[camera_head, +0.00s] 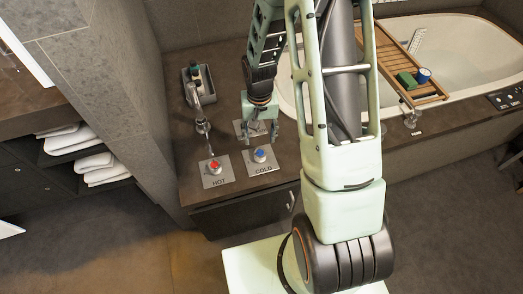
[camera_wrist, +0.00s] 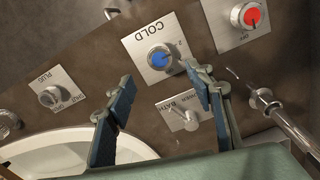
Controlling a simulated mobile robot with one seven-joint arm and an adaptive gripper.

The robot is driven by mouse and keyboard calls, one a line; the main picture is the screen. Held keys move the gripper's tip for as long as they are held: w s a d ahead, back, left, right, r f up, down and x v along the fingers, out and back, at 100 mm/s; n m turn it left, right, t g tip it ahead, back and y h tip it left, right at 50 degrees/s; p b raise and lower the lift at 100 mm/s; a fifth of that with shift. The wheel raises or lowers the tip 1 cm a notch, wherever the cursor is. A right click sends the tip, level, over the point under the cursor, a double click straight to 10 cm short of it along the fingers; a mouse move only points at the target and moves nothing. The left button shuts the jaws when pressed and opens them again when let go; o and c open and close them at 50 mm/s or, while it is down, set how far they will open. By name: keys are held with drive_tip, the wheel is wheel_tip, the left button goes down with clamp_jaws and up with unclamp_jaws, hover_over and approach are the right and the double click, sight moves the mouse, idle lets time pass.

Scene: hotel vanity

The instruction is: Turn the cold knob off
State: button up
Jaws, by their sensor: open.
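The cold knob (camera_head: 260,155) is a round knob with a blue cap on a square metal plate marked COLD (camera_head: 264,170). It also shows in the wrist view (camera_wrist: 159,58), beyond my fingertips and between their lines. My gripper (camera_head: 259,130) is above the counter, just behind the cold knob in the head view. Its two blue-padded fingers are apart and empty in the wrist view (camera_wrist: 158,82). The fingers do not appear to touch the knob. The knob's exact setting is too small to read.
The red-capped hot knob (camera_head: 214,167) is left of the cold knob. A metal spout (camera_head: 202,125) and a dark tray with bottles (camera_head: 197,82) stand behind it. In the wrist view, a PLUG knob (camera_wrist: 49,96) and a BATH lever (camera_wrist: 178,118) sit nearby. The bathtub (camera_head: 465,50) is at right.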

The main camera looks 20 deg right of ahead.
sight(260, 153)
wheel_tip(260, 153, down, 9)
drive_tip(key=shift+f+b, duration=0.2)
drive_tip(key=shift+b, duration=0.3)
drive_tip(key=c, duration=1.2)
